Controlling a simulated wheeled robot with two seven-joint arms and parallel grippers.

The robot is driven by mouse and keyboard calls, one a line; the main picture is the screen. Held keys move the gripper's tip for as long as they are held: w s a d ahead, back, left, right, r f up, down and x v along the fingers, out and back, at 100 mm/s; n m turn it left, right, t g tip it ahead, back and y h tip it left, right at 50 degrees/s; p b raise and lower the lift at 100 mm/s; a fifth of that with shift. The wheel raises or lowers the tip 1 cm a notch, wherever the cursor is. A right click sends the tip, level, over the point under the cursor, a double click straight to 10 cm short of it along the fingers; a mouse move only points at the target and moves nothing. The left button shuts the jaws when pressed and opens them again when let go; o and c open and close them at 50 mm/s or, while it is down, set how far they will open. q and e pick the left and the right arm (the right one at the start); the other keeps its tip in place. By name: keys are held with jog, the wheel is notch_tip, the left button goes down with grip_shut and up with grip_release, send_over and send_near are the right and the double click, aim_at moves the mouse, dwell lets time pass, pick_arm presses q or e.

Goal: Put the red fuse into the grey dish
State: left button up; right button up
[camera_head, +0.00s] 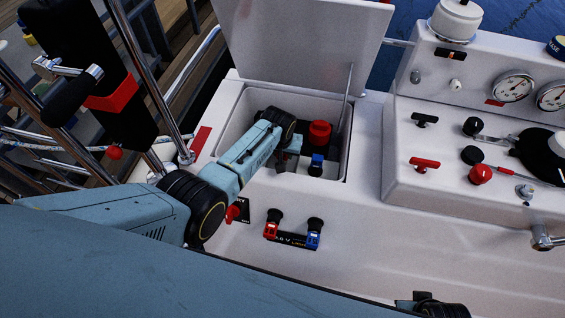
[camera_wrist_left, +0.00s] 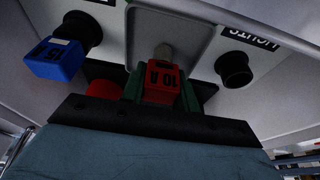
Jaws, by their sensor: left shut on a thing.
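My left gripper (camera_head: 285,160) reaches into the open recess in the white console. In the left wrist view its green fingers (camera_wrist_left: 160,85) are shut on a red fuse (camera_wrist_left: 162,82) marked 10. In the head view my arm and gripper hide this fuse. My right gripper's fingers are not in view.
A blue fuse (camera_head: 316,165) and a red round knob (camera_head: 320,133) are in the recess close to the gripper. The raised lid (camera_head: 300,40) stands behind. A red fuse (camera_head: 270,230) and blue fuse (camera_head: 313,238) sit on the console front. A black socket (camera_wrist_left: 234,68) shows near the held fuse.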

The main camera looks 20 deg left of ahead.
pick_arm(q)
jog(key=shift+f, duration=0.35)
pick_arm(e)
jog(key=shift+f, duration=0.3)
pick_arm(q)
jog(key=o, duration=1.1)
jog(key=shift+c, duration=0.2)
jog(key=shift+o, duration=0.2)
jog(key=shift+o, duration=1.3)
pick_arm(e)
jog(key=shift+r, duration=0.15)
